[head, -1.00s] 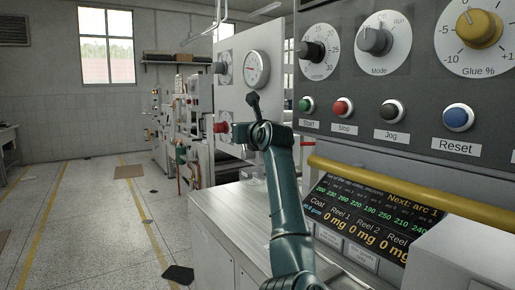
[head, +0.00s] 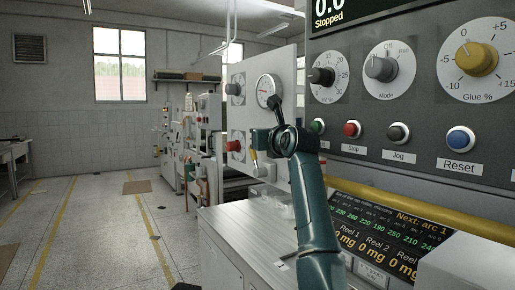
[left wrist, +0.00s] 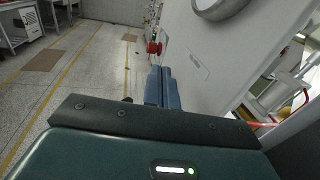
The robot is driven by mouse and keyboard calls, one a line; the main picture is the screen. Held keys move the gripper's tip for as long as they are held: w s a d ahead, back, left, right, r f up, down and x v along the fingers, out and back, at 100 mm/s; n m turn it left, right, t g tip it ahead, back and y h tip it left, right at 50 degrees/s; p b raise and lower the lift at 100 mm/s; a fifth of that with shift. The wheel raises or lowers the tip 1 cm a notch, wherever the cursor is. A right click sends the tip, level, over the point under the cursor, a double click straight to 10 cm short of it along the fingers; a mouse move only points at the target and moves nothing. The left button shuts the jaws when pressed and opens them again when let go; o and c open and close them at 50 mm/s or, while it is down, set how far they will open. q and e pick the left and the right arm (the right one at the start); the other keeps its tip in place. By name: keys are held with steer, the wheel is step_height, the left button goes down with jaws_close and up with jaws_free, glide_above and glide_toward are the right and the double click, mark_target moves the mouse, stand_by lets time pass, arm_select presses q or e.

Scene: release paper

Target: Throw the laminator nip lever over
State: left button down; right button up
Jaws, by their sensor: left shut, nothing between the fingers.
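My left gripper (head: 256,138) is in front of the pale machine panel (head: 289,62), below its round gauge (head: 268,90). In the left wrist view its blue fingers (left wrist: 158,85) are shut, with nothing between them. A red knob (head: 234,146) is just left of the fingertips; in the left wrist view it is just beyond them (left wrist: 154,47). A short yellow handle (head: 254,156) hangs just below the gripper. I cannot tell which of these is the nip lever, or whether the fingers touch either. My right gripper is not in view.
A control console (head: 425,105) with dials and buttons stands close on the right. Below it are a yellow rail (head: 440,208) and a display (head: 385,222). A pale cabinet top (head: 240,222) lies beneath my left arm. The floor to the left is open.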

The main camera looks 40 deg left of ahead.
arm_select(q)
steer(key=s+d+r+b, duration=0.1)
steer(key=s+d+r, duration=0.1)
steer(key=d, duration=0.3)
steer(key=shift+d+r, duration=0.2)
steer(key=shift+r, duration=0.25)
steer(key=shift+s, duration=0.15)
